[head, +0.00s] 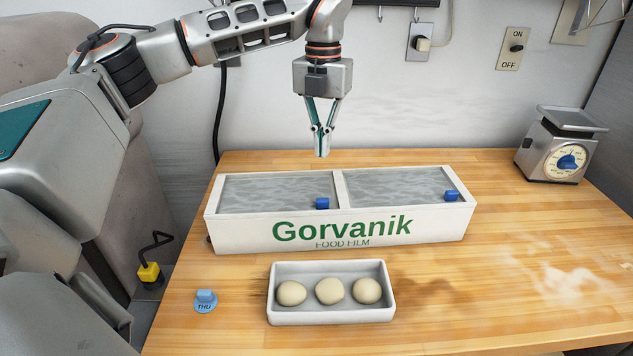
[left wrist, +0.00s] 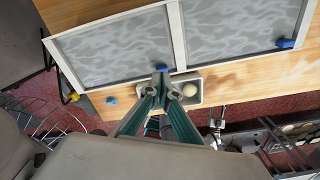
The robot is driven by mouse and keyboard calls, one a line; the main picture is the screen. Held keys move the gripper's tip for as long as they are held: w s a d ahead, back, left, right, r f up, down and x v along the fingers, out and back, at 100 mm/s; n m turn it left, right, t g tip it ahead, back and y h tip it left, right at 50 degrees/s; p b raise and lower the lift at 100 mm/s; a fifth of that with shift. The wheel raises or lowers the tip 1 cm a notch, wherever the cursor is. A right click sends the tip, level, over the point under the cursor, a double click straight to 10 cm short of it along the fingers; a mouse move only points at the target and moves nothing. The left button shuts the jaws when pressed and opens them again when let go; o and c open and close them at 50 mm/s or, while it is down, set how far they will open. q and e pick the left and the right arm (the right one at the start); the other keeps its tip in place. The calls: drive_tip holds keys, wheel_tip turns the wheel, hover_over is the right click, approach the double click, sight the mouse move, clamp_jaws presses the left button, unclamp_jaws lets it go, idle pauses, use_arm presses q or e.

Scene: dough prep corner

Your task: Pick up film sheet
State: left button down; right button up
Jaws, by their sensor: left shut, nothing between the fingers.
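The film sheets lie in a white box (head: 340,233) lettered "Gorvanik FOOD FILM". A divider splits it into a left film sheet (head: 270,195) and a right film sheet (head: 395,184), both grey and translucent. Each has a blue tab at its front right: the left tab (head: 322,203) and the right tab (head: 451,196). My left gripper (head: 322,152) is shut and empty, pointing down above the back of the box near the divider. In the left wrist view its fingertips (left wrist: 162,82) appear in front of the left tab, partly covering it. My right gripper is not in view.
A white tray (head: 331,317) with three dough balls stands in front of the box. A blue "THU" marker (head: 205,301) lies at the left front. A scale (head: 561,150) stands at the back right. The wooden table (head: 500,270) is clear on the right, except for flour.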

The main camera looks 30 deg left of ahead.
sight(320, 200)
use_arm(q)
drive_tip(key=w+a+m+g+h, duration=0.1)
drive_tip(key=w+a+m, duration=0.15)
drive_tip(key=m, duration=1.15)
drive_tip(key=w+a+m+g+h, duration=0.1)
drive_tip(key=a+m, duration=0.2)
drive_tip(key=m, duration=1.1)
drive_tip(key=x, duration=1)
drive_tip(key=shift+w+a+p, duration=0.15)
drive_tip(key=shift+a+p, duration=0.1)
drive_tip(key=shift+p, duration=0.05)
drive_tip(key=s+d, duration=0.2)
drive_tip(key=shift+s+d+f, duration=0.2)
drive_tip(key=shift+d+f, duration=0.1)
drive_tip(key=shift+f, duration=0.1)
drive_tip(key=shift+s+d, duration=0.2)
drive_tip(key=shift+d, duration=0.05)
drive_tip(key=shift+s+d, duration=1)
